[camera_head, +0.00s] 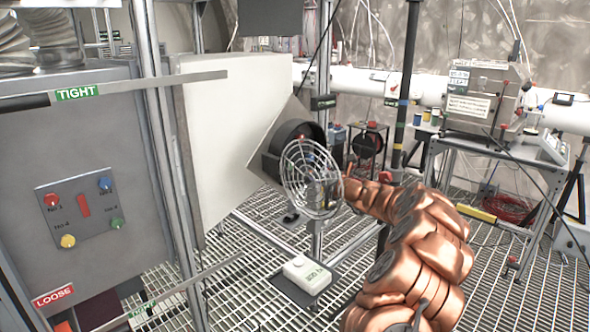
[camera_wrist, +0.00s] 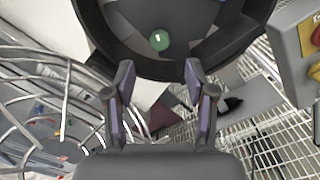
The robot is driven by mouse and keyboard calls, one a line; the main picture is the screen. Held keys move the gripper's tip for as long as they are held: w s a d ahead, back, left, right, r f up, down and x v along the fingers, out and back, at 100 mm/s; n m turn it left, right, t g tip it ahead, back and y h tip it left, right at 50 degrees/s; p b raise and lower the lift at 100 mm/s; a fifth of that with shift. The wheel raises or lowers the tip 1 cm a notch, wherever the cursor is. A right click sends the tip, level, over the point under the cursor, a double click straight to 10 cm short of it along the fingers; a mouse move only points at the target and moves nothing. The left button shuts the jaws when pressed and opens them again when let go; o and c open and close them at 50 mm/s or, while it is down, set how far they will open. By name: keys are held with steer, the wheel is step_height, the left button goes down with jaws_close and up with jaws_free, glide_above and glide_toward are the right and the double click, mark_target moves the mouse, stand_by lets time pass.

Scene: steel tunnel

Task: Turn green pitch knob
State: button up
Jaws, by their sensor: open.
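In the wrist view, a small round green knob (camera_wrist: 159,40) shows inside a dark round housing (camera_wrist: 125,62). My gripper (camera_wrist: 159,72) is open and empty below it in that picture, its two fingers apart with the knob between and beyond their tips. I see no contact with the knob. In the head view, the dark housing (camera_head: 291,133) sits mid-picture, with a wire cage (camera_head: 312,180) in front of it; my copper arm reaches toward it from the lower right. My gripper's fingers cannot be made out there.
A grey panel (camera_head: 75,188) with red, blue, yellow and green knobs, the green one (camera_head: 116,223) at its lower right, is on a cabinet at left. The wire cage (camera_wrist: 35,85) borders my gripper's left in the wrist view. A grey box (camera_wrist: 293,60) is at right.

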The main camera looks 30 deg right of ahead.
steer(key=x, duration=0.7)
jaws_close()
stand_by(0.6)
